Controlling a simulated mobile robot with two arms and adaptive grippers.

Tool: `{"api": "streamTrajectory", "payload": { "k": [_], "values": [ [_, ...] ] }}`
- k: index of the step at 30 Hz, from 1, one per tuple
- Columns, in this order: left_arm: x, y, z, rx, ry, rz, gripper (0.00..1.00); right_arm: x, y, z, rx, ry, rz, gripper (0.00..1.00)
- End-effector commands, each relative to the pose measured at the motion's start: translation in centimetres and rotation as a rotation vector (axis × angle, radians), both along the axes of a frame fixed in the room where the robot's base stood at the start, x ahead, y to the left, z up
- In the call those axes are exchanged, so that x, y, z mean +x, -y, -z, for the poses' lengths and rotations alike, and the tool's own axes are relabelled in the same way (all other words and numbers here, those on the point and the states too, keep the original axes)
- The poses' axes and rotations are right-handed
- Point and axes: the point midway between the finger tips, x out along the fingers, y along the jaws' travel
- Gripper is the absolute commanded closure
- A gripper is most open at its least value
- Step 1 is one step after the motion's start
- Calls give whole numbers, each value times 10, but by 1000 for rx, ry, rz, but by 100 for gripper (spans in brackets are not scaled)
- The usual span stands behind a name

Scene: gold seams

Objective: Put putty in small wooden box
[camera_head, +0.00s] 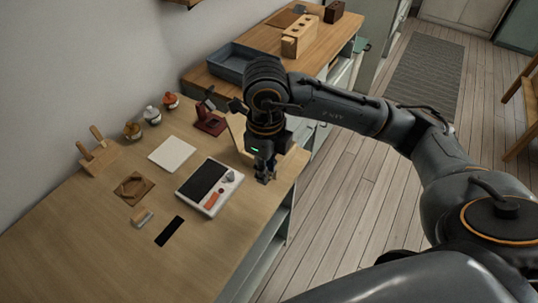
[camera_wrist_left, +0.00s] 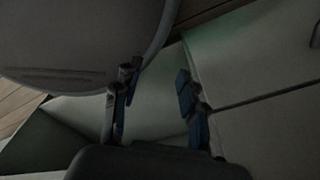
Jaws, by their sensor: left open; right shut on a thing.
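My right gripper (camera_head: 265,176) points down over the right part of the wooden worktable, close to its edge. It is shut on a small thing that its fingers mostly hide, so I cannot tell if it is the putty. A pale wooden panel (camera_head: 238,131) stands just behind it, partly covered by my arm; it may belong to the small wooden box, but I cannot tell. My left gripper (camera_wrist_left: 154,82) is open and empty in the dark left wrist view, apart from the table things.
A white tray (camera_head: 182,192) with a dark pad lies left of my right gripper. A white sheet (camera_head: 172,153), jars (camera_head: 152,115), a dark red stand (camera_head: 210,121), a tool holder (camera_head: 97,160) and a black strip (camera_head: 170,232) share the table. The table's front left is clear.

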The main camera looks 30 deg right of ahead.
Motion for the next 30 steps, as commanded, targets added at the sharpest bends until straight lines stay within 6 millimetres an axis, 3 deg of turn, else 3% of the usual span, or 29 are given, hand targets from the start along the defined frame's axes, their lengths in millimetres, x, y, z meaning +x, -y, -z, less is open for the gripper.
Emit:
{"api": "streamTrajectory", "payload": {
  "k": [18,26,30],
  "values": [
    [0,-1,-8,2,-1,0,58,10,0,-5,10,-8,1022,96],
    [0,-2,-9,2,-1,0,58,12,1,-4,8,-12,1217,96],
    [0,-2,-8,2,-1,0,58,25,11,4,8,-14,1241,96]
  ]
}}
